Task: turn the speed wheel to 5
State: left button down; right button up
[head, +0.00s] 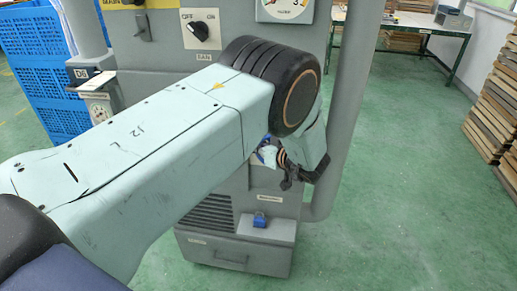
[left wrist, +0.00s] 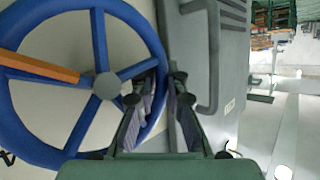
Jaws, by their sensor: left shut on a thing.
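The speed wheel (left wrist: 153,40) is blue with several spokes and a grey hub. It fills the left of the left wrist view. An orange bar (left wrist: 42,67) runs from the left rim toward the hub. My left gripper (left wrist: 158,98) is shut on the wheel's right rim, with a finger on either side. In the head view my left gripper (head: 290,172) is low at the machine's front, beyond my forearm. My arm hides most of the wheel there. No speed number can be read. My right gripper is in neither view.
The grey machine (head: 160,55) carries a dial (head: 284,9) and an off/on switch (head: 200,27). A grey pipe (head: 352,100) rises beside it. Blue crates (head: 35,60) stand at left, stacked boards (head: 490,110) at right. Green floor (head: 415,165) is clear between.

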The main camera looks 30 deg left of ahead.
pick_arm(q)
jog(key=shift+r, duration=0.15)
jog(key=c, duration=1.7)
grip_release()
jog(key=shift+o, duration=0.2)
